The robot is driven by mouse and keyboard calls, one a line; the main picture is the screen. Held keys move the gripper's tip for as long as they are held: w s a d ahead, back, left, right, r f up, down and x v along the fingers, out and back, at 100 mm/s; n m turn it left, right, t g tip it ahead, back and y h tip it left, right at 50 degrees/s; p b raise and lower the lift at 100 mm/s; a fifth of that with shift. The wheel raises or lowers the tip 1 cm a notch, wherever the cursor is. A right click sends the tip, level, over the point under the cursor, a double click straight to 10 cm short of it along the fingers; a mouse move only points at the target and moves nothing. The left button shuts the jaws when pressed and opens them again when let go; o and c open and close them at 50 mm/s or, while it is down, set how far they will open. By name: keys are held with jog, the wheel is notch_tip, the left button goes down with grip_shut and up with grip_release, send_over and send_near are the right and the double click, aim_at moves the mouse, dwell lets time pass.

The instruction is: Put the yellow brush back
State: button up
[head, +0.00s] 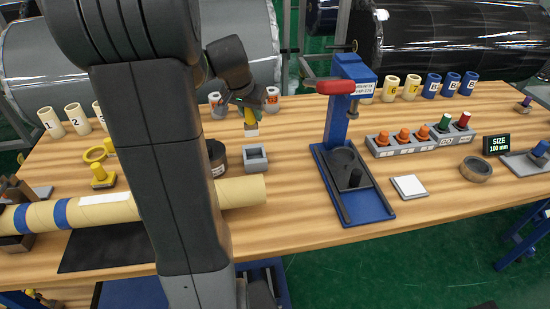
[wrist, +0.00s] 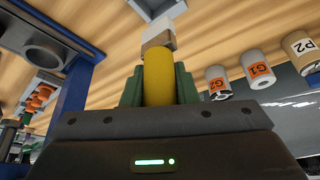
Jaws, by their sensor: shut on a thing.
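The yellow brush (head: 250,118) hangs upright below my gripper (head: 247,103), with its pale end (head: 252,131) pointing down. In the wrist view its yellow handle (wrist: 158,76) sits between the green fingers of my gripper (wrist: 159,85), which is shut on it. The pale head (wrist: 158,36) extends beyond the fingers. An open grey square holder (head: 256,167) stands on the table, nearer the camera than the brush. Part of this square shows at the top of the wrist view (wrist: 140,8). The brush appears apart from it.
A dark round tin (head: 217,158) stands left of the square holder. A blue press with a red handle (head: 337,88) rises to the right. A cream roll (head: 245,192) lies in front. Orange-labelled cups (head: 272,101) stand behind the brush.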

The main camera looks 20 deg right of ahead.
aim_at(253, 136)
notch_tip(253, 136, down, 10)
jog(key=shift+d+r, duration=0.1)
jog(key=shift+d, duration=0.05)
dwell(0.3)
jog(key=shift+f, duration=0.25)
jog(key=o, duration=1)
jog(key=shift+r, duration=0.1)
jog(key=shift+r, duration=0.2)
jog(key=v, duration=1.1)
jog(key=shift+s+r, duration=0.1)
jog(key=shift+r, duration=0.25)
